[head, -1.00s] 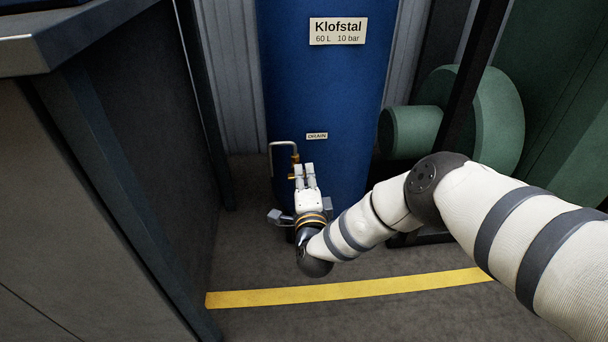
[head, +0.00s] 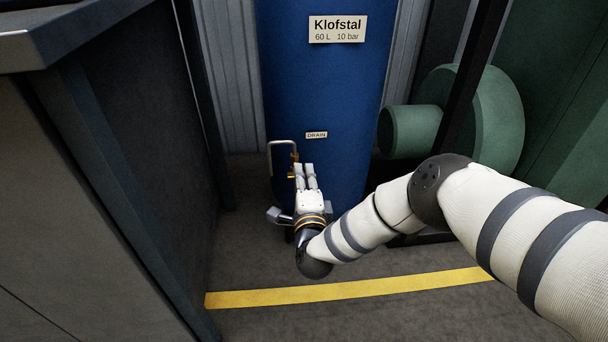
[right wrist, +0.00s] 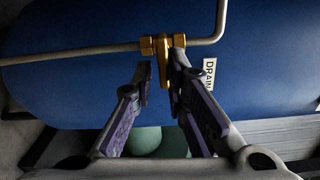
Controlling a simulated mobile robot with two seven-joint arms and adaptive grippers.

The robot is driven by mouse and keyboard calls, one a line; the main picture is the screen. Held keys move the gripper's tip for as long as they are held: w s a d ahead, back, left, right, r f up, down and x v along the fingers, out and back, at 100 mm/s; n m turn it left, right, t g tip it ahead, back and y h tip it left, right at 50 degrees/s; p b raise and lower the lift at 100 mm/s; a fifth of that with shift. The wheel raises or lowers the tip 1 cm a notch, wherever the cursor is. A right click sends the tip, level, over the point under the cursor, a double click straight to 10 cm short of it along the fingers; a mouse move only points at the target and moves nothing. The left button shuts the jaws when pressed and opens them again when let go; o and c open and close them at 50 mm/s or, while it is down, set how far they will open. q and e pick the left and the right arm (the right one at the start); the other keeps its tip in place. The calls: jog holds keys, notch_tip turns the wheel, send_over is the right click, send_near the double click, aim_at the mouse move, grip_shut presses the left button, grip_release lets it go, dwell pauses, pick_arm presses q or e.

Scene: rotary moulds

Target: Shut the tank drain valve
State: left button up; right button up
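The drain valve is a brass fitting (head: 294,158) low on the front of the blue tank (head: 322,90), below the small DRAIN label (head: 316,135). In the right wrist view the brass valve (right wrist: 161,46) sits on a bent grey pipe, with a narrow brass piece running down from it. My right gripper (head: 304,166) is at the valve, its fingers pointing at the tank. In the right wrist view its fingers (right wrist: 160,68) stand apart. The brass piece lies between them, close to the right finger; contact is unclear. My left gripper is not in view.
The bent pipe (head: 270,160) stands out left of the valve. A dark cabinet or bench (head: 130,150) fills the left side. Green machinery (head: 480,120) and a dark post (head: 465,90) stand right of the tank. A yellow line (head: 350,290) crosses the floor.

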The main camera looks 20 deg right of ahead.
jog(key=shift+o, duration=0.3)
jog(key=v, duration=1.2)
jog(key=shift+r, duration=0.15)
